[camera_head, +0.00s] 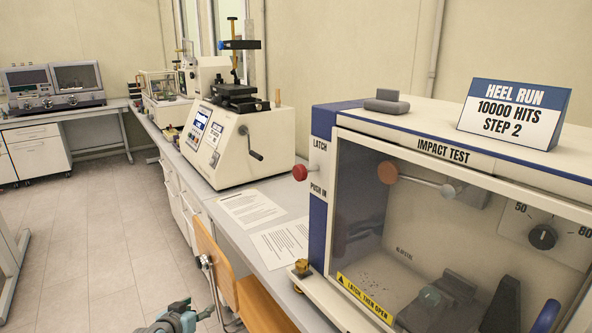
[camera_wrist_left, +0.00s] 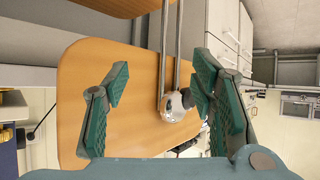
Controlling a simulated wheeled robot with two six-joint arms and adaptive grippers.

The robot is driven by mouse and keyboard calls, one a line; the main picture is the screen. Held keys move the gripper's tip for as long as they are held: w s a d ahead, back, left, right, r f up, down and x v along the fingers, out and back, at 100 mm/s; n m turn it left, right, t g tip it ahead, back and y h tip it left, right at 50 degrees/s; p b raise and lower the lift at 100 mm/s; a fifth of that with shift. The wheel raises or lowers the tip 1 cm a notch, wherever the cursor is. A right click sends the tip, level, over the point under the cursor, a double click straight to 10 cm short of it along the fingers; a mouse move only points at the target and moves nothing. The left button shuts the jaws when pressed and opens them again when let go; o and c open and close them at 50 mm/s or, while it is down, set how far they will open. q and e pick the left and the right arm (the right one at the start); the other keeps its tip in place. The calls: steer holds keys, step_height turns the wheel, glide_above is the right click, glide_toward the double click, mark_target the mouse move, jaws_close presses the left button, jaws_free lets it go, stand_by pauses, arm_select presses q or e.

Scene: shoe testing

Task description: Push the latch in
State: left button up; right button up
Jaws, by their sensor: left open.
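The latch is a round red knob (camera_head: 300,172) sticking out from the left front edge of the white and blue impact test machine (camera_head: 320,235). The words LATCH and PUSH IN stand beside it. My left gripper (camera_head: 193,308) is low at the bottom of the head view, left of and well below the latch, touching nothing that I can make out. In the left wrist view its two green fingers (camera_wrist_left: 160,82) are spread, with a wooden chair back (camera_wrist_left: 90,75) and a metal ball joint behind them. The latch does not show there. My right gripper is not in view.
The chair (camera_head: 215,255) stands against the bench near my left gripper. Paper sheets (camera_head: 250,207) lie on the bench left of the machine. A cream machine with a crank (camera_head: 230,140) stands farther back. A glass door labelled LATCH THEN OPEN (camera_head: 365,297) covers the chamber.

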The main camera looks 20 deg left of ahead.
arm_select(q)
steer(key=w+d+r+m+t+h, duration=0.1)
steer(key=w+r, duration=0.1)
steer(key=r, duration=0.6)
steer(key=w+d+r+m+t+h, duration=0.1)
steer(key=w+r+t+h, duration=0.1)
steer(key=r, duration=0.7)
steer(key=w+d+r+t+h, duration=0.1)
steer(key=w+d+r, duration=0.15)
steer(key=r, duration=0.55)
steer(key=m+g+h+p, duration=0.2)
steer(key=m+h, duration=0.6)
steer(key=h, duration=0.1)
glide_toward(296, 172)
steer(key=p+x, duration=0.2)
steer(key=x, duration=0.6)
steer(key=shift+d+r+p, duration=0.2)
steer(key=shift+d+p, duration=0.05)
steer(key=shift+p, duration=0.05)
steer(key=shift+w+d, duration=0.35)
steer(key=shift+d, duration=0.05)
steer(key=shift+a+f, duration=0.1)
steer(key=shift+f, duration=0.05)
steer(key=shift+w, duration=0.1)
